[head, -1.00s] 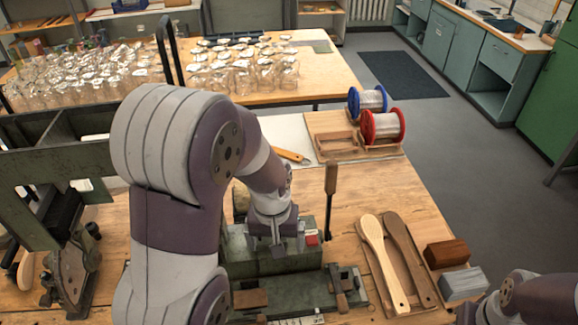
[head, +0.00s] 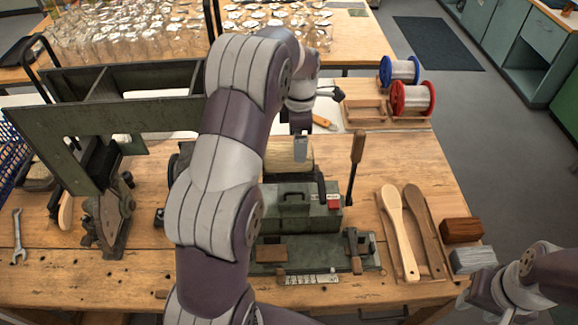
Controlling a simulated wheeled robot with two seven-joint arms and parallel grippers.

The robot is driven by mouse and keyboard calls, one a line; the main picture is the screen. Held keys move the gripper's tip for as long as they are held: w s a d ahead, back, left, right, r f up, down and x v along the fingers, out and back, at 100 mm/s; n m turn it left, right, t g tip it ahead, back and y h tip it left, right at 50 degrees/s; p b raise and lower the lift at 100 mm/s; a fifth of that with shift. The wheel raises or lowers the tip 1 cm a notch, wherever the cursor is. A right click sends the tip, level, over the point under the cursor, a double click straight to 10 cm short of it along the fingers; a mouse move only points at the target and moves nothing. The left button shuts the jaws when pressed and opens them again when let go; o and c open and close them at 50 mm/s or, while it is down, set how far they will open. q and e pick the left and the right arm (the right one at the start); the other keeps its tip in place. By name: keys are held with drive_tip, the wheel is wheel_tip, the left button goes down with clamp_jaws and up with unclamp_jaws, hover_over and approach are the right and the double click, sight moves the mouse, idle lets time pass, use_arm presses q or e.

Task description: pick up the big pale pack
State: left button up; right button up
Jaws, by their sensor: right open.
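The big pale pack (head: 280,158) is a cream, rounded bundle in the head view, just behind the dark green tufting machine (head: 290,205). My left arm crosses the middle of the view. Its gripper (head: 301,148) points down at the pack, with one grey finger showing in front of the pack's upper part. Whether it touches the pack I cannot tell; the arm hides the pack's left end and the spread of the jaws. My right gripper (head: 478,294) is open at the lower right, close to the grey block, away from the pack.
A wooden tray with two brush handles (head: 405,235) lies to the right. A brown block (head: 461,230) and a grey block (head: 471,259) sit beside it. Wire spools (head: 411,97) stand behind. An upright lever (head: 356,160) rises beside the machine. A green frame (head: 110,110) stands at the left.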

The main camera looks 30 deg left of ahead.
sight(288, 157)
use_arm(q)
drive_tip(key=shift+w+f, duration=0.15)
drive_tip(key=shift+f, duration=0.55)
drive_tip(key=f, duration=0.1)
drive_tip(key=f+p, duration=0.1)
drive_tip(key=f, duration=0.2)
drive_tip(key=shift+a+f, duration=0.15)
drive_tip(key=shift+a, duration=0.25)
drive_tip(key=shift+w+f, duration=0.15)
drive_tip(key=shift+f, duration=0.15)
drive_tip(key=shift+r, duration=0.1)
drive_tip(key=c, duration=1.2)
drive_tip(key=shift+o, duration=0.2)
use_arm(e)
drive_tip(key=shift+r, duration=0.2)
use_arm(q)
drive_tip(key=shift+r, duration=0.1)
use_arm(e)
drive_tip(key=shift+f, duration=0.15)
